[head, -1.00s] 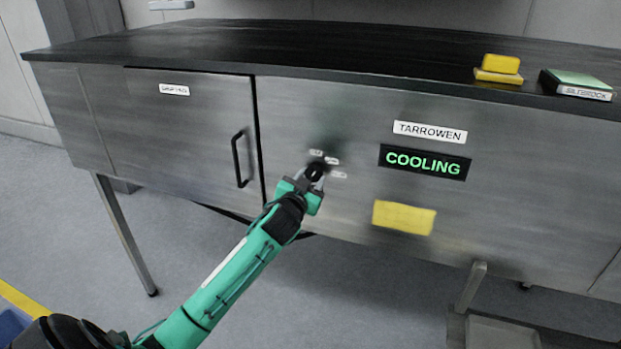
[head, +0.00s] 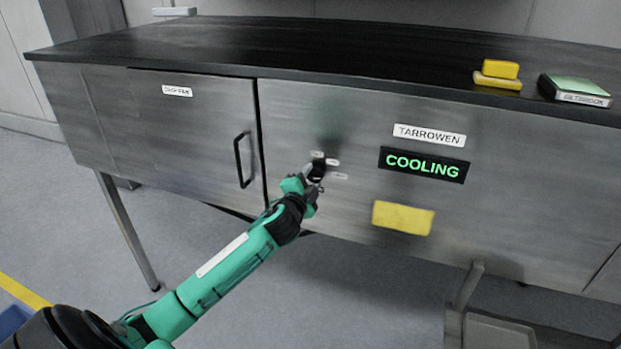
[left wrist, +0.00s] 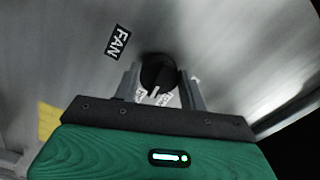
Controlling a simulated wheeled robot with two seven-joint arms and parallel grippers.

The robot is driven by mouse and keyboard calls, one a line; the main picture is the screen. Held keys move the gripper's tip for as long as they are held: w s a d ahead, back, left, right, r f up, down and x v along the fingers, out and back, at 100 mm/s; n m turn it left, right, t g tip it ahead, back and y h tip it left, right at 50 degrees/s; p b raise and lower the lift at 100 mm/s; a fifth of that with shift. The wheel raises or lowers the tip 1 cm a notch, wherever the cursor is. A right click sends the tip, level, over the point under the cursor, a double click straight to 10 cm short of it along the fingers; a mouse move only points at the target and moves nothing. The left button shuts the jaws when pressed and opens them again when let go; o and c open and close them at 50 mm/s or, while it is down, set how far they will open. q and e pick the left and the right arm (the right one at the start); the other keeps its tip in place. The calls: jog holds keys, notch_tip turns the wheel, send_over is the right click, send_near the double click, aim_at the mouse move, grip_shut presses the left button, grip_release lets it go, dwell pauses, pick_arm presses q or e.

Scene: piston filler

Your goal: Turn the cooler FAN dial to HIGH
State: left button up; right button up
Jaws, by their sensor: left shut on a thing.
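The FAN dial (head: 316,171) is a small black knob on the steel front of the cooler (head: 350,120), with small white labels around it. In the left wrist view the black dial (left wrist: 158,74) sits between the two fingers, with the FAN label (left wrist: 117,42) beside it. Its white pointer mark faces the gripper's palm, near partly hidden white labels. The words on those labels are too small to read. My left gripper (head: 313,178) is shut on the dial; it also shows in the left wrist view (left wrist: 160,90). My right gripper is not in view.
A lit COOLING display (head: 424,164) and a TARROWEN plate (head: 429,135) are right of the dial, with a yellow note (head: 402,217) below. A door handle (head: 242,160) stands out to the left. Yellow blocks (head: 498,75) and a green-topped box (head: 575,90) lie on the black counter.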

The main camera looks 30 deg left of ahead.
pick_arm(q)
jog(key=shift+m, duration=0.7)
jog(key=o, duration=1)
jog(key=shift+s+d+m, duration=0.1)
jog(key=shift+s+m, duration=0.2)
jog(key=b+v, duration=0.5)
jog(key=v, duration=0.8)
jog(key=shift+s, duration=0.1)
